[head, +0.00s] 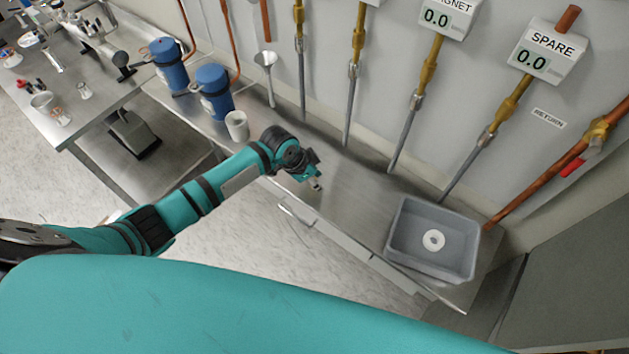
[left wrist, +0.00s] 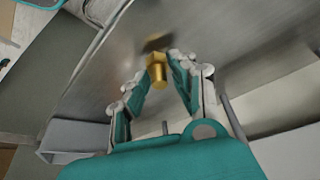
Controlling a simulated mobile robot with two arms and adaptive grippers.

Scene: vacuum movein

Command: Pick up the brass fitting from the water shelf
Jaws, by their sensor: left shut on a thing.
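The brass fitting (left wrist: 158,70) is a small gold-coloured piece with a wider hex-like top, seen in the left wrist view between my fingertips. My left gripper (left wrist: 160,82) is shut on it. In the head view my left gripper (head: 315,182) is over the front part of the steel water shelf (head: 352,205), and the fitting is too small and covered there to make out. A dark patch lies on the shelf just beyond the fitting. I cannot tell whether the fitting touches the shelf. My right gripper is in neither view.
A grey bin (head: 400,240) with a white ring (head: 433,240) in it stands at the shelf's right end. Several pipes hang along the back wall.

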